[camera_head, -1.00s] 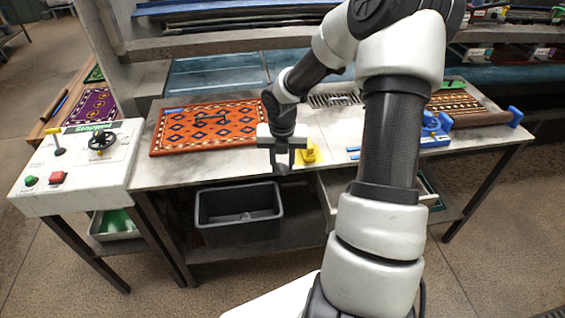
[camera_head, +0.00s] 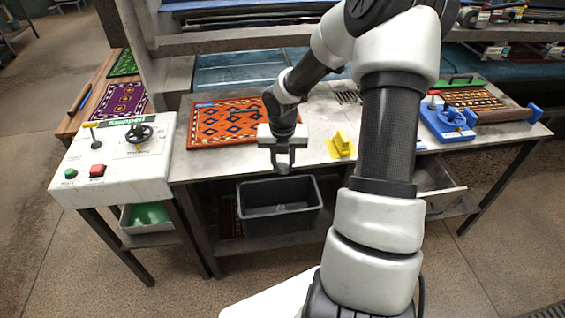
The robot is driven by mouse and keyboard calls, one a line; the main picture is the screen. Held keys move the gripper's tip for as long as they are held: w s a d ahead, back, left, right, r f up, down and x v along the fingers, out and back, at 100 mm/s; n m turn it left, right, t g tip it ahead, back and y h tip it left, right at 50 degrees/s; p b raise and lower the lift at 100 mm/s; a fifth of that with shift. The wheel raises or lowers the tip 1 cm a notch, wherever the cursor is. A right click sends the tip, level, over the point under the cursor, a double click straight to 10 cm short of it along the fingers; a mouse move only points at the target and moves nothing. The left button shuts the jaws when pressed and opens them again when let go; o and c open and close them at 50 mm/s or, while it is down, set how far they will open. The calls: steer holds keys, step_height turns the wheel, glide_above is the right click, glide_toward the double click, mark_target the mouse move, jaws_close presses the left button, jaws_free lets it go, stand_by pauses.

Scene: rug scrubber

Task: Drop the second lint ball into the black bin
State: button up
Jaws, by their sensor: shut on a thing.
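My gripper (camera_head: 283,168) points down in front of the table's front edge, in the middle of the view. It is shut on a small dark grey lump, the lint ball (camera_head: 284,170), which is mostly hidden between the fingers. The black bin (camera_head: 284,228) stands on the low shelf under the table, open at the top. In the picture the gripper is right above the bin's back rim, well higher than it; the exact depth is hard to tell.
An orange patterned rug (camera_head: 225,125) lies on the table (camera_head: 320,125), with a yellow tool (camera_head: 341,144) to the right. A white control panel (camera_head: 115,165) stands at the left. A blue device (camera_head: 446,122) and a brown rug (camera_head: 470,100) are at the right.

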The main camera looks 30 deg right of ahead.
step_height(320, 180, down, 6)
steer(key=b, duration=0.6)
steer(key=o, duration=1.1)
steer(key=shift+r, duration=0.15)
steer(key=r+p, duration=0.1)
steer(key=r, duration=0.4)
steer(key=s+r+p, duration=0.1)
steer(key=r, duration=0.5)
steer(key=s+a+r+p, duration=0.1)
steer(key=r, duration=0.5)
steer(key=shift+s+p, duration=0.2)
steer(key=shift+p, duration=0.15)
